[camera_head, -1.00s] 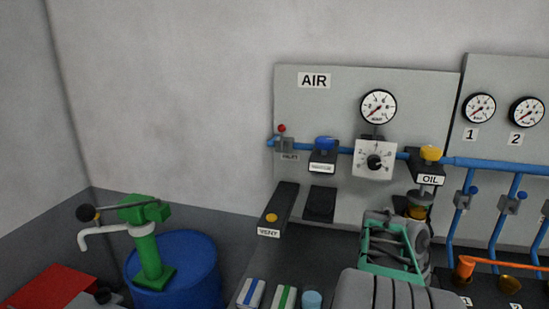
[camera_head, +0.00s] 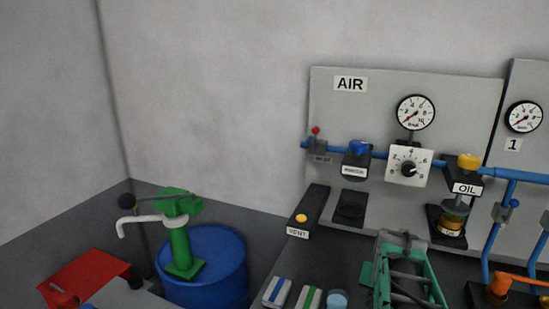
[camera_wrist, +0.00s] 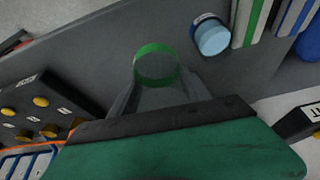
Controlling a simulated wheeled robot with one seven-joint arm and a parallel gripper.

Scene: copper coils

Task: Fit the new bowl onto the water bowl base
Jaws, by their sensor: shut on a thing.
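My gripper (camera_wrist: 160,92) is shut on the new bowl (camera_wrist: 155,48), a clear cup with a green ring, held between the two fingers in the wrist view. The bowl hangs over a dark grey surface. The water bowl base appears to be the blue-topped unit (camera_head: 357,160) on the air line in the head view. No bowl shows under it, and a black pad (camera_head: 350,208) sits below. My green and grey arm end (camera_head: 405,275) appears at the bottom of the head view, low and to the right of that unit. The bowl cannot be made out there.
A light blue cup (camera_head: 337,299) and boxes with blue (camera_head: 277,292) and green (camera_head: 309,298) stripes stand on the bench. The vent block (camera_head: 308,212) is left of the pad. The OIL unit (camera_head: 454,205) is to the right. A blue drum (camera_head: 215,268) stands at left.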

